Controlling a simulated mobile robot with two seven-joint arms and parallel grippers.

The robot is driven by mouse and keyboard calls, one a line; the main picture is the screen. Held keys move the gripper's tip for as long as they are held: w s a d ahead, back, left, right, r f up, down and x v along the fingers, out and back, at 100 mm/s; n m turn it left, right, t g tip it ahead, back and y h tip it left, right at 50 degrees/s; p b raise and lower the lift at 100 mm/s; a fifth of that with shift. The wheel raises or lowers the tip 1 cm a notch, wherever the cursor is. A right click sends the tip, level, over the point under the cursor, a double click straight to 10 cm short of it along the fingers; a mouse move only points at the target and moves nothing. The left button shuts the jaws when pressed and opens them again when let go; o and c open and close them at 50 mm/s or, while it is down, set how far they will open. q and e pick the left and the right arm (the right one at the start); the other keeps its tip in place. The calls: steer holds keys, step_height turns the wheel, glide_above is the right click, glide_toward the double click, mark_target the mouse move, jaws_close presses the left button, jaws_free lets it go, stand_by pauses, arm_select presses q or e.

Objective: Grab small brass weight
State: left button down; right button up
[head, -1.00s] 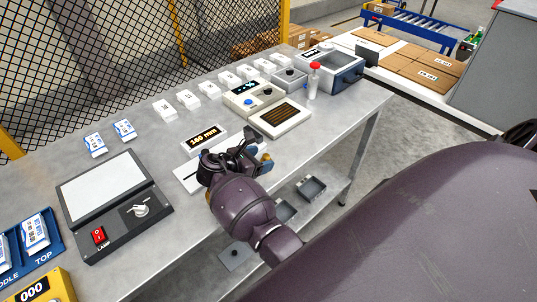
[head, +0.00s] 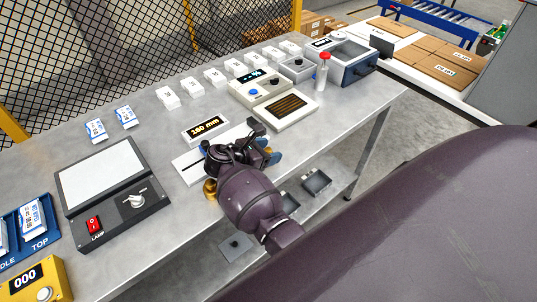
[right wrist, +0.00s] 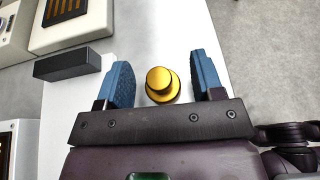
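The small brass weight (right wrist: 161,85), a gold knob on a wider round base, stands on a pale surface in the right wrist view. It sits between the two blue fingers of my right gripper (right wrist: 162,78), close to the palm. The fingers are apart, with a visible gap on each side of the weight. In the head view my right gripper (head: 266,147) is low over the bench's front edge and hides the weight. My left gripper is not in view.
A black block (right wrist: 76,62) stands just left of the fingers. The bench edge is close.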

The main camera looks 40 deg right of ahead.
steer(key=c, duration=0.9)
steer(key=shift+c, duration=0.2)
